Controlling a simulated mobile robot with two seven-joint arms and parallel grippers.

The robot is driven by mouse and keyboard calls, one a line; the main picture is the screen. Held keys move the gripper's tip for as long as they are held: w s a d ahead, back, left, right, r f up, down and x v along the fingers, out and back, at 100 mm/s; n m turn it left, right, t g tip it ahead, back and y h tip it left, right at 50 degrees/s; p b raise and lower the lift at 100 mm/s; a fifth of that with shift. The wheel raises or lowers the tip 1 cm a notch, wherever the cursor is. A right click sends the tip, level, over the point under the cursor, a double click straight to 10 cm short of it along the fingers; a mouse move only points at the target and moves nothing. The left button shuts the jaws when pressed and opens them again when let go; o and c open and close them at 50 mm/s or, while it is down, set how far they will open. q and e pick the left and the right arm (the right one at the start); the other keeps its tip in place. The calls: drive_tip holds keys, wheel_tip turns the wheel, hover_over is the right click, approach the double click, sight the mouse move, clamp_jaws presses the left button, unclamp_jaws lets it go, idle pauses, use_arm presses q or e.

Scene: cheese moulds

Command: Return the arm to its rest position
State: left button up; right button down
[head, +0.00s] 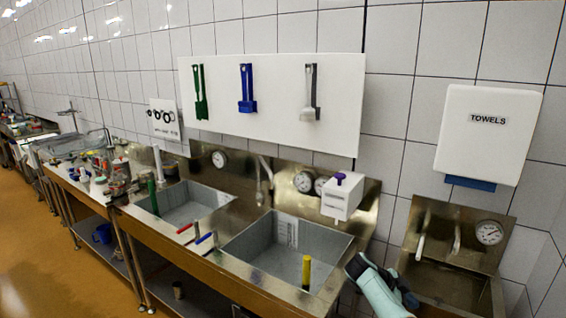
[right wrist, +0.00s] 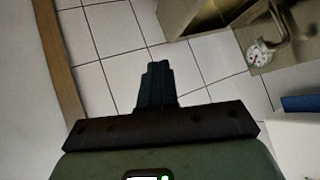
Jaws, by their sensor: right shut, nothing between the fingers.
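My right gripper (head: 359,267) shows at the lower right of the head view, in front of the right end of the steel sink counter. Its dark fingers are shut with nothing between them. In the right wrist view the closed fingers (right wrist: 157,85) stand out against white wall tiles and touch nothing that I can see. My left gripper is not in view.
A two-basin sink (head: 285,255) holds a yellow-handled tool (head: 306,272). A white box with a purple knob (head: 342,198) sits at its back right. A small sink with a gauge (head: 489,232) stands at right, below a towel dispenser (head: 488,133). Brushes hang on a white board (head: 280,95).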

drive_tip(key=w+a+f+n+t+y, duration=0.1)
drive_tip(key=a+f+n+t, duration=0.3)
drive_tip(key=f, duration=0.5)
drive_tip(key=w+a+f+n+t+y, duration=0.1)
drive_tip(key=a+f+n+t, duration=0.1)
drive_tip(key=f+n+t, duration=0.55)
drive_tip(key=s+a+f+n+g+y, duration=0.1)
drive_tip(key=s+a+f+y, duration=0.15)
drive_tip(key=s+f, duration=0.2)
drive_tip(key=s+a+f+n+g+y, duration=0.1)
drive_tip(key=s+a+f+g+y, duration=0.1)
drive_tip(key=s+a+f, duration=0.3)
drive_tip(key=s+a+f+n+g+y, duration=0.4)
drive_tip(key=s+f, duration=0.5)
drive_tip(key=s, duration=0.5)
drive_tip(key=s+a+g+y, duration=0.1)
drive_tip(key=s+a+g, duration=0.1)
drive_tip(key=s, duration=0.7)
drive_tip(key=s+a+g+y, duration=0.2)
drive_tip(key=s+a, duration=0.2)
drive_tip(key=s, duration=0.5)
drive_tip(key=shift+s+g, duration=0.35)
drive_tip(key=shift+s, duration=0.05)
drive_tip(key=shift+a+y, duration=0.1)
drive_tip(key=shift+y, duration=0.15)
